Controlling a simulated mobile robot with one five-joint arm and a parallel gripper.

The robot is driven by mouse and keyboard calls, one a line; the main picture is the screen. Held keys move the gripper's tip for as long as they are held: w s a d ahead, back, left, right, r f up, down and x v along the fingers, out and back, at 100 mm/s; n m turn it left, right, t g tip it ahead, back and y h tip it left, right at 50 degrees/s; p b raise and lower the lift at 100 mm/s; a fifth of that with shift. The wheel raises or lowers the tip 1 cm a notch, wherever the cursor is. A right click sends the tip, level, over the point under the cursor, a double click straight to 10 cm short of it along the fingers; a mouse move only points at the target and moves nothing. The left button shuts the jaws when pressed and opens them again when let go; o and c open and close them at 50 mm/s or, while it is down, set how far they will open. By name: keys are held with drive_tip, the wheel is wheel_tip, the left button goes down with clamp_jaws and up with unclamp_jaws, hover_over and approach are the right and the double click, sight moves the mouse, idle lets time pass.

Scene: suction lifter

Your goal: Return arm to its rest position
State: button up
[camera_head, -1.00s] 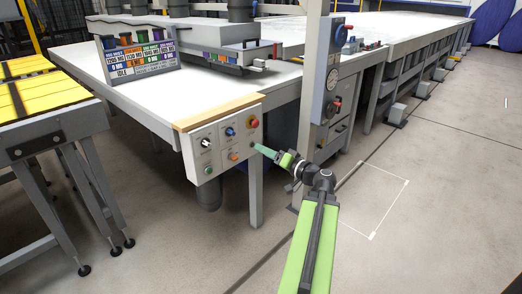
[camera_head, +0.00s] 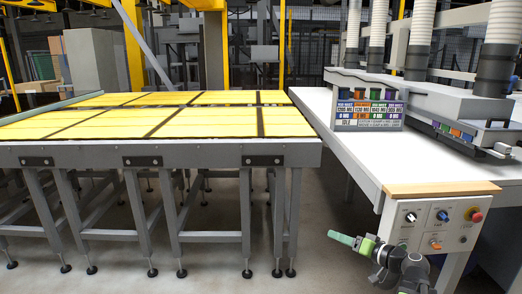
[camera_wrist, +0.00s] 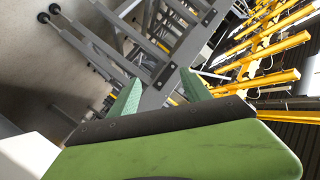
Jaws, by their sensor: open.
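My gripper (camera_head: 343,240) shows at the lower right of the head view, with green fingers pointing left. It is in front of and just left of the control panel (camera_head: 452,226), apart from it. In the wrist view my gripper (camera_wrist: 160,95) has its two green fingers spread apart with nothing between them. Past the fingers the wrist view shows table legs and yellow bars at a steep tilt. My arm's dark wrist joint shows at the bottom edge of the head view; the rest of the arm is out of the picture.
A roller table with yellow panels (camera_head: 230,98) stands on grey legs at left. A white worktable (camera_head: 345,140) at right carries a status display (camera_head: 368,108) and the suction lifter (camera_head: 450,100) with ribbed hoses. Bare floor (camera_head: 215,270) lies in front of the roller table.

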drive_tip(key=s+a+f+n+g, duration=0.1)
drive_tip(key=a+f+n+g, duration=0.2)
drive_tip(key=a, duration=0.7)
drive_tip(key=a+f+n+g, duration=0.1)
drive_tip(key=a+f+g, duration=0.4)
drive_tip(key=a, duration=0.5)
drive_tip(key=s+a+f+n+g+h, duration=0.1)
drive_tip(key=s+a+f+g+h, duration=0.2)
drive_tip(key=s+a+f, duration=0.4)
drive_tip(key=s+d+f+m+g+h, duration=0.1)
drive_tip(key=s+d+f+m+h, duration=0.15)
drive_tip(key=d, duration=0.25)
drive_tip(key=s+d+f+m+g+h, duration=0.1)
drive_tip(key=d+h, duration=0.2)
drive_tip(key=d, duration=0.2)
wheel_tip(320, 180, up, 24)
drive_tip(key=p, duration=2.4)
drive_tip(key=shift+f, duration=0.2)
